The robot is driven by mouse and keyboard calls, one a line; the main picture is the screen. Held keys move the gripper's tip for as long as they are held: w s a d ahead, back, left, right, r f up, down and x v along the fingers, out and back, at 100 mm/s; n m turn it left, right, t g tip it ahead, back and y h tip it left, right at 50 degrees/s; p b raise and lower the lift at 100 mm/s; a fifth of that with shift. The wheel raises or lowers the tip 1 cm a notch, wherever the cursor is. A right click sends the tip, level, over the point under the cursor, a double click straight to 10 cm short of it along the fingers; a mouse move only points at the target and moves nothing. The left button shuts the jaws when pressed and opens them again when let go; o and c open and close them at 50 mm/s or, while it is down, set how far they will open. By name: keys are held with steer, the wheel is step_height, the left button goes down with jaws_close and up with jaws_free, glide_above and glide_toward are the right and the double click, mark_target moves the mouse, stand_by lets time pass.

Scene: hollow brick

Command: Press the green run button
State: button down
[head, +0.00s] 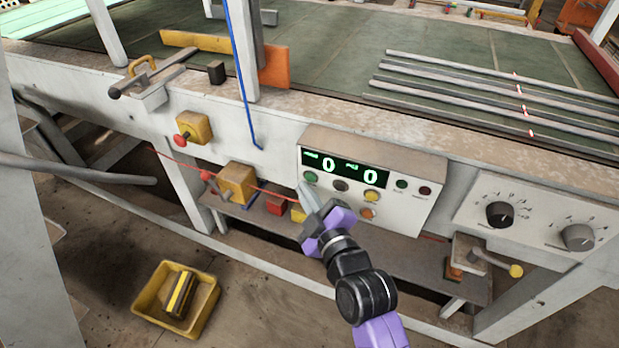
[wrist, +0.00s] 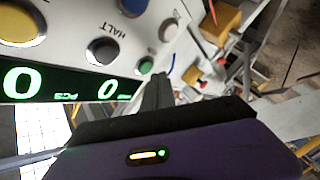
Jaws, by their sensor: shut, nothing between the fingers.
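The green button (head: 310,177) sits at the left of the top button row on the white control box (head: 318,138), just under the lit display (head: 345,169). My gripper (head: 305,190) is shut and empty, its tips just below the green button in the head view. In the wrist view the tips (wrist: 160,76) are close to the right of a green button (wrist: 145,66). I cannot tell whether they touch it. The display reads 0 and 0.
Near it are a dark HALT button (wrist: 102,50), a yellow button (head: 371,196) and an orange one (head: 367,213). A dial panel (head: 540,215) is to the right. A blue cord (head: 241,80) hangs left of the box. A yellow tray (head: 150,307) lies on the floor.

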steer(key=shift+w+d+b, duration=0.25)
steer(key=shift+w+b, duration=0.45)
steer(key=shift+b, duration=0.15)
stand_by(0.6)
steer(key=shift+s, duration=0.1)
steer(key=shift+s+a+p, duration=0.25)
steer(key=shift+s+p, duration=0.15)
steer(key=shift+s, duration=0.25)
steer(key=s+p, duration=0.1)
steer(key=s+a+p, duration=0.1)
steer(key=s, duration=0.1)
steer(key=s+p, duration=0.1)
steer(key=shift+s+a, duration=0.35)
stand_by(1.0)
